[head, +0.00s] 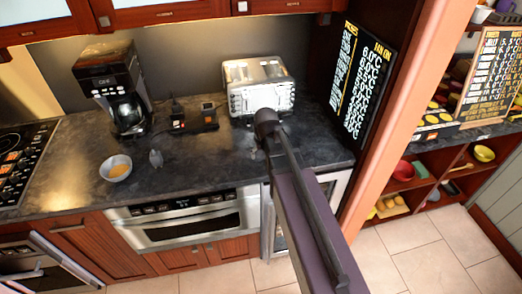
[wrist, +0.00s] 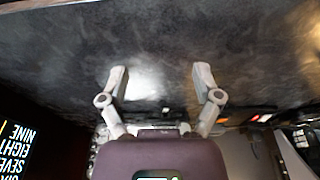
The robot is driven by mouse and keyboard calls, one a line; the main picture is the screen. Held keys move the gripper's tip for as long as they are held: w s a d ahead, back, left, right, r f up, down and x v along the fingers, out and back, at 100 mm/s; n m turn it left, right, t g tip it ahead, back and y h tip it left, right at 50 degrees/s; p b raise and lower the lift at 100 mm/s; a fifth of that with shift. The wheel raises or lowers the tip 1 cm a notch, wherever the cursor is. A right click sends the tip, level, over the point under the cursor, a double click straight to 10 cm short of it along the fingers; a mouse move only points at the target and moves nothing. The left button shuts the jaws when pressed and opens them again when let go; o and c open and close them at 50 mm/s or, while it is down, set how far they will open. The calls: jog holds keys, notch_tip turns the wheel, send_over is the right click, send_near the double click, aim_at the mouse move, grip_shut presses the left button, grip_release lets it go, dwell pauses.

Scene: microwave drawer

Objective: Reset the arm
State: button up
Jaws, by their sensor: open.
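My gripper (wrist: 160,75) is open, with its two pale fingers spread wide and nothing between them in the wrist view. It faces the dark stone counter (wrist: 70,45), which fills the top of that view. In the head view my arm reaches from the bottom up over the right part of the counter (head: 215,160), its far joint just in front of the toaster. My gripper cannot be made out there. The stainless microwave drawer (head: 190,229) sits below the counter front and looks shut.
A toaster (head: 258,88), a coffee maker (head: 112,85) and a bowl with something yellow (head: 115,168) stand on the counter. A stove (head: 20,160) is at the left. A black menu board (head: 362,80) and an orange post (head: 410,110) stand right of my arm.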

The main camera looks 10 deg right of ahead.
jog(key=shift+s+f, duration=0.15)
jog(key=shift+s, duration=0.35)
jog(key=shift+s, duration=0.1)
jog(key=s+g, duration=0.2)
jog(key=s, duration=0.9)
jog(key=shift+f, duration=0.15)
